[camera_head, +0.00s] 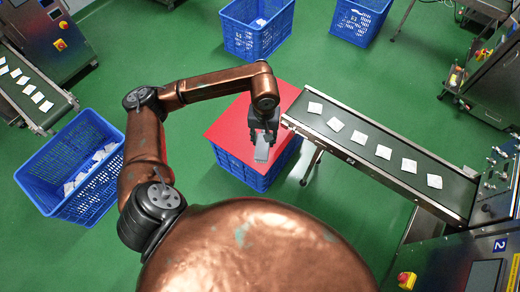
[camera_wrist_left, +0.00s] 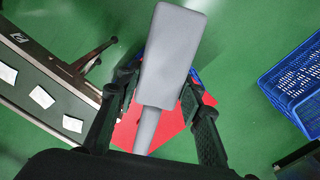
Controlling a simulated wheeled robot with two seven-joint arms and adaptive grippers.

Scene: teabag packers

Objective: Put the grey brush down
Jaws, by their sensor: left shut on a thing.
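The grey brush (camera_head: 262,149) is a flat grey block with a narrower handle. My left gripper (camera_head: 264,122) is shut on it over the red board (camera_head: 228,125) in the head view. In the left wrist view the brush (camera_wrist_left: 172,60) points up and away, with its handle between the fingers of the left gripper (camera_wrist_left: 160,112). The red board lies on top of a blue crate (camera_head: 240,172). I cannot tell whether the brush touches the board. My right gripper is not in view.
A conveyor (camera_head: 385,158) with several white teabags ends close to the red board's right side. A blue crate (camera_head: 52,160) holding teabags stands at left. More blue crates (camera_head: 258,45) stand at the back. Green floor (camera_head: 180,45) is open between them.

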